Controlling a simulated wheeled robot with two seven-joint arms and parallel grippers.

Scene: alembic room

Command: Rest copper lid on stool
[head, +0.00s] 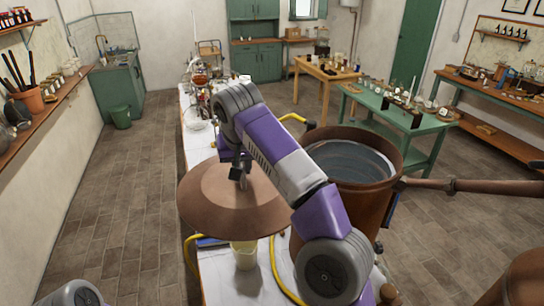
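The copper lid (215,208), a wide shallow brown cone, is raised above the white-topped table, level or nearly so, its left side past the table's left edge. My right gripper (241,182) points down at the lid's centre and appears shut on its top handle; the fingers and my arm partly hide the grip. The copper pot (377,203) stands open to the right of the lid, with grey-blue liquid or a shiny inside showing. I cannot make out a stool in this view. My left gripper is out of view.
A pale cup (244,258) stands on the white table (222,287) beneath the lid's front rim. Yellow hose (188,254) runs beside it. Glassware (201,80) crowds the far end. A long copper pipe (475,187) extends right from the pot. Tiled floor (130,190) at left is clear.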

